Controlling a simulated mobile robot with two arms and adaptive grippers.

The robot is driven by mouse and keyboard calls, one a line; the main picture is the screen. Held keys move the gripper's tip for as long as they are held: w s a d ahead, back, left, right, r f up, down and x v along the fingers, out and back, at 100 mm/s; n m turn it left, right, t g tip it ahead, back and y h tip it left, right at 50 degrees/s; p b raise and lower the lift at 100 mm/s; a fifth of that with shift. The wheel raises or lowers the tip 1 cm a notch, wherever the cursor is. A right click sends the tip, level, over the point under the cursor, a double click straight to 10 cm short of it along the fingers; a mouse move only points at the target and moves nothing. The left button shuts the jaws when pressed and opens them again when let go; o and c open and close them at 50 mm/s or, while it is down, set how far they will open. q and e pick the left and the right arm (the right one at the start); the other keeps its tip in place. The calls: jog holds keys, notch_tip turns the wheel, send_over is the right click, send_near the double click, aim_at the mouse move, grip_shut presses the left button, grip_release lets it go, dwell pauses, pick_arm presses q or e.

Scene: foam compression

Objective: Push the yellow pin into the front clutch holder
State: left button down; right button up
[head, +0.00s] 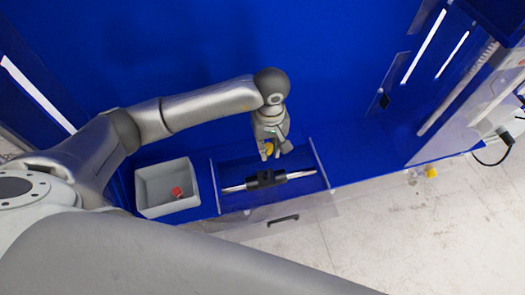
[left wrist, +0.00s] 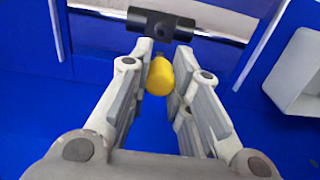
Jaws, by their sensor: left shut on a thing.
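The yellow pin (left wrist: 159,77) sits between the two fingers of my left gripper (left wrist: 161,70), which is shut on it. In the head view the pin (head: 269,149) shows as a small yellow spot at the fingertips of my left gripper (head: 268,153). The black clutch holder (head: 265,180) sits at the middle of a shiny metal bar (head: 300,174), just in front of the gripper. The holder (left wrist: 165,23) also shows beyond the fingertips in the left wrist view. I cannot tell whether the pin touches it. My right gripper is not in view.
A grey bin (head: 142,191) with a red object (head: 177,192) in it stands left of the bar. Clear upright panels (head: 318,163) flank the bar on the blue surface. A black handle (head: 283,220) is on the front side. A blue wall rises behind.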

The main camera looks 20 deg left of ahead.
pick_arm(q)
jog(key=f+b, duration=0.2)
jog(key=f, duration=0.1)
jog(key=shift+w+a+f+b, duration=0.15)
jog(key=shift+a+f+b, duration=0.05)
jog(key=shift+f+b, duration=0.15)
jog(key=shift+f, duration=0.25)
jog(key=shift+w+a+f+b, duration=0.1)
jog(key=shift+b, duration=0.2)
jog(key=shift+f, duration=0.15)
notch_tip(320, 180, down, 6)
jog(key=b, duration=0.4)
jog(key=shift+r, duration=0.2)
